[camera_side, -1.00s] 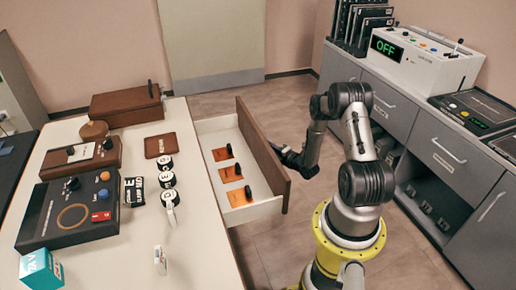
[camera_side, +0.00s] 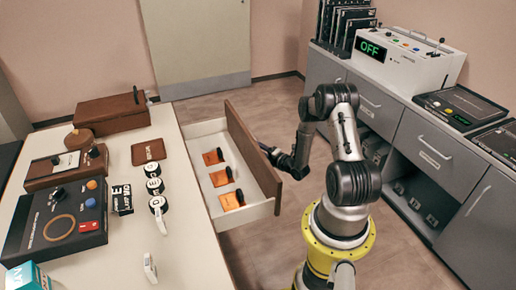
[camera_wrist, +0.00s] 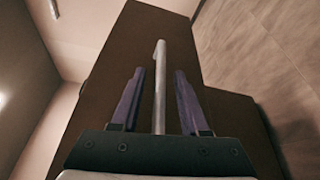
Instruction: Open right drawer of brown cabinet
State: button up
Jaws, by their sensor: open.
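A drawer with a brown front (camera_side: 248,137) and white walls stands far out from the right side of the white-topped cabinet (camera_side: 195,228) in the side view. Orange pieces with dark knobs (camera_side: 220,177) lie in it. My gripper (camera_side: 271,152) is at the outer face of the drawer front. In the wrist view, the drawer front (camera_wrist: 108,75) fills the middle, and a pale bar handle (camera_wrist: 160,60) runs between the two purple fingers of my open gripper (camera_wrist: 160,72), with a gap on each side. The handle is hidden in the side view.
A brown box (camera_side: 112,112), dark consoles (camera_side: 60,215) and white-and-black round pieces (camera_side: 154,186) stand on the white top. Grey cabinets (camera_side: 425,150) with a device reading OFF (camera_side: 400,57) stand behind my arm on the right. Open floor lies beyond the drawer.

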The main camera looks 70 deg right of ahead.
jog(key=shift+s+d, duration=0.2)
jog(key=shift+d, duration=0.05)
jog(key=s+d+r+m+g, duration=0.2)
jog(key=d+m+g, duration=0.9)
jog(key=d+m, duration=0.2)
jog(key=a+r+m+g+y, duration=0.3)
jog(key=a+r+m+y, duration=0.5)
jog(key=a+r+m, duration=0.5)
jog(key=shift+n, duration=0.8)
jog(key=f, duration=0.4)
jog(key=w+f, duration=0.1)
jog(key=f, duration=0.3)
jog(key=w+f, duration=0.1)
jog(key=f, duration=0.3)
jog(key=shift+w+d+f, duration=0.1)
jog(key=shift+w, duration=0.05)
jog(key=shift+c, duration=0.3)
grip_shut()
